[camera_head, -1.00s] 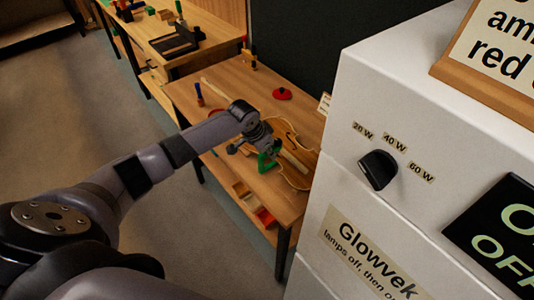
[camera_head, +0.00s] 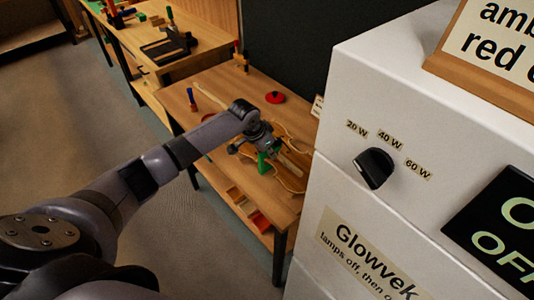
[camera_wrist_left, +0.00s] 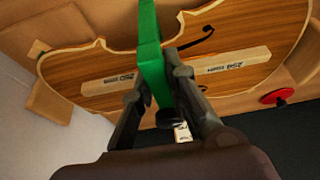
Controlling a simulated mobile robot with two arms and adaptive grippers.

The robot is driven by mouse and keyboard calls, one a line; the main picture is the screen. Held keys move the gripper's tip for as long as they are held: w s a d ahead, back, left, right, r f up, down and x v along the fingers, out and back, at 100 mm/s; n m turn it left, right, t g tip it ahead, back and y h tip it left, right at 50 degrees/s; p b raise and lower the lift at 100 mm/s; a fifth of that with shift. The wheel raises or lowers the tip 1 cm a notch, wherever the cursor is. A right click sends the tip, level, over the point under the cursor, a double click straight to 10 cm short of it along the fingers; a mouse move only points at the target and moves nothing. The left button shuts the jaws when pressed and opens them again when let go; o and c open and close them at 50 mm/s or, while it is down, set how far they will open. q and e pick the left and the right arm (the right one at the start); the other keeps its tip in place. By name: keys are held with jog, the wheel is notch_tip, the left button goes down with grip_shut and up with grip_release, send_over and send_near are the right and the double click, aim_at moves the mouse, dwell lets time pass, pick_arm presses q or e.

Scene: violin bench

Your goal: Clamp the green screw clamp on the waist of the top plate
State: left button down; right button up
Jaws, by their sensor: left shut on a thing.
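My left gripper (camera_head: 262,152) is shut on the green screw clamp (camera_head: 263,164) above the bench. In the left wrist view the left gripper (camera_wrist_left: 165,75) holds the green clamp (camera_wrist_left: 150,50) between its fingers, with a dark round knob at the near end. The violin top plate (camera_head: 290,170) lies on the bench. In the left wrist view the top plate (camera_wrist_left: 85,65) spans the picture behind the clamp, near its inward-curving waist. I cannot tell whether the clamp touches the plate. The clamp's far end is out of the wrist view. My right gripper is not in view.
Labelled wooden bars (camera_wrist_left: 238,62) lie on the plate. A red round object (camera_head: 275,97) and a blue-and-red tool (camera_head: 192,98) are on the bench (camera_head: 222,80). A large white cabinet (camera_head: 400,75) with a knob stands at the right.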

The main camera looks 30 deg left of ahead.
pick_arm(q)
jog(key=c, duration=1.5)
grip_release()
jog(key=v, duration=1.2)
